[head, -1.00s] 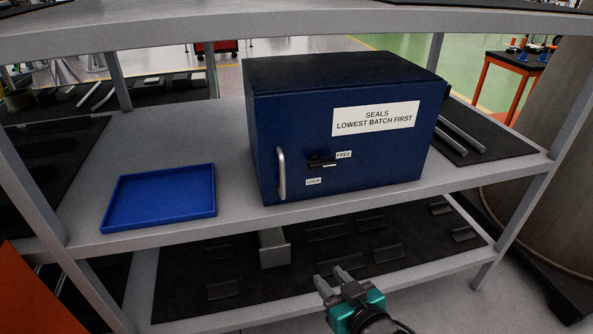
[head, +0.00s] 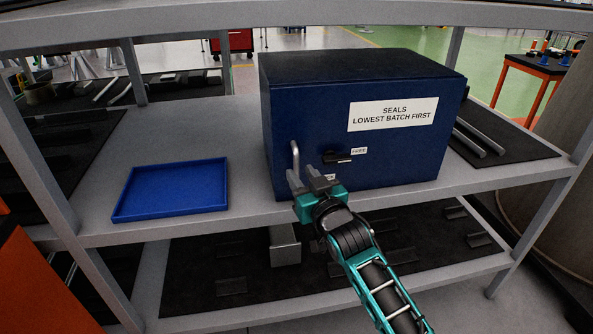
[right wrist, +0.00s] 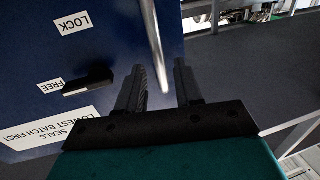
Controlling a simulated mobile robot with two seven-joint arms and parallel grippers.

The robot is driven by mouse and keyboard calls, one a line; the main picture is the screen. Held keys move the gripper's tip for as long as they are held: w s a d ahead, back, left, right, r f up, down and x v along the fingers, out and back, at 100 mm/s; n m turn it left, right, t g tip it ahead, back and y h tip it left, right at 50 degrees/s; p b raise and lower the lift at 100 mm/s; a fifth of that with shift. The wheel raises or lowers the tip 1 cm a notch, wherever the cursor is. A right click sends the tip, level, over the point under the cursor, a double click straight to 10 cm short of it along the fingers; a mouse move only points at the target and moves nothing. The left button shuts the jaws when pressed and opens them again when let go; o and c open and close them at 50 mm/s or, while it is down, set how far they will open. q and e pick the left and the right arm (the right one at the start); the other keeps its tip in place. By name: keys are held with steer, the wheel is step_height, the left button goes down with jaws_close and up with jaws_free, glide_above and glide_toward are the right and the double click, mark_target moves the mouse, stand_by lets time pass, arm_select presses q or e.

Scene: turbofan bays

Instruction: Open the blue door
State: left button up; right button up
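The blue door (head: 390,157) is the front of a dark blue cabinet on the middle shelf, and it looks shut. It carries a vertical metal handle (head: 295,160) near its left edge and a black latch (head: 338,157) lying level, pointing to the FREE label (head: 359,151). My right gripper (head: 303,175) is open in front of the handle's lower part, which it partly hides. In the right wrist view the handle (right wrist: 153,45) runs down toward the gap between the open fingers (right wrist: 158,85); I cannot tell whether they touch it. My left gripper is not in view.
A blue tray (head: 172,212) lies empty on the shelf left of the cabinet. Shelf posts stand at both sides, with another shelf above. The lower shelf has a black mat (head: 190,290) with several grey brackets. Metal rods (head: 478,140) lie right of the cabinet.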

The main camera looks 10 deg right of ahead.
mark_target(297, 170)
steer(key=shift+x, duration=1.8)
jaws_close()
